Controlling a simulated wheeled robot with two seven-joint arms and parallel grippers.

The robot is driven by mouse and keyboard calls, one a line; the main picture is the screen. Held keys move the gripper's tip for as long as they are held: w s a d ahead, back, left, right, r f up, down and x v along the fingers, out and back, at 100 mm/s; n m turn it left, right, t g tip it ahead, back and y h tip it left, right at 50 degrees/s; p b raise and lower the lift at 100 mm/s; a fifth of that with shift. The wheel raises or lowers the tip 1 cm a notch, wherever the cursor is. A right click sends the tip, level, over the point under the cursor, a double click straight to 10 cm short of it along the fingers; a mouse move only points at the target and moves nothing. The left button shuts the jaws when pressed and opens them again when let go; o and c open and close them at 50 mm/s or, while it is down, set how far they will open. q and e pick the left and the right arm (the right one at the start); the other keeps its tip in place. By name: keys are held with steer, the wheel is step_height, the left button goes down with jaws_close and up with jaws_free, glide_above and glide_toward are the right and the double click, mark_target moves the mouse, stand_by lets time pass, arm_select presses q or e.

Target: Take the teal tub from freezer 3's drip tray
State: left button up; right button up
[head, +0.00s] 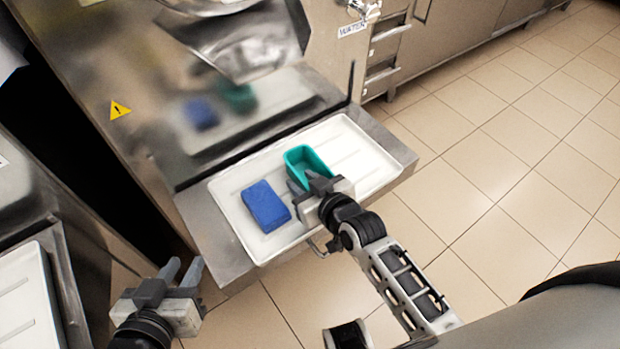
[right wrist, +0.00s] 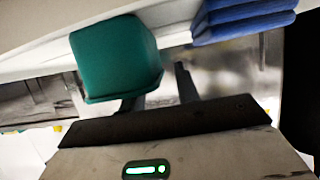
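The teal tub (head: 306,165), open at the top, sits on the white drip tray (head: 352,131) to the right of a blue folded block (head: 265,206). My right gripper (head: 304,184) is at the tub's near side, its fingers apart. In the right wrist view the tub (right wrist: 115,58) hides the tip of one finger, while the other finger (right wrist: 185,82) shows outside the tub's right side. The tub's wall appears to lie between the fingers; I cannot tell whether they touch it. My left gripper (head: 182,270) is open and empty, left of and below the tray.
The blue block also shows in the right wrist view (right wrist: 243,20), close beside the tub. The metal freezer front (head: 150,60) rises behind the tray, with a metal chute (head: 235,45) above. Another tray (head: 28,305) is at lower left. Tiled floor (head: 510,150) is clear to the right.

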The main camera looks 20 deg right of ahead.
steer(key=shift+w+a+f, duration=0.2)
steer(key=shift+w, duration=0.45)
jaws_close()
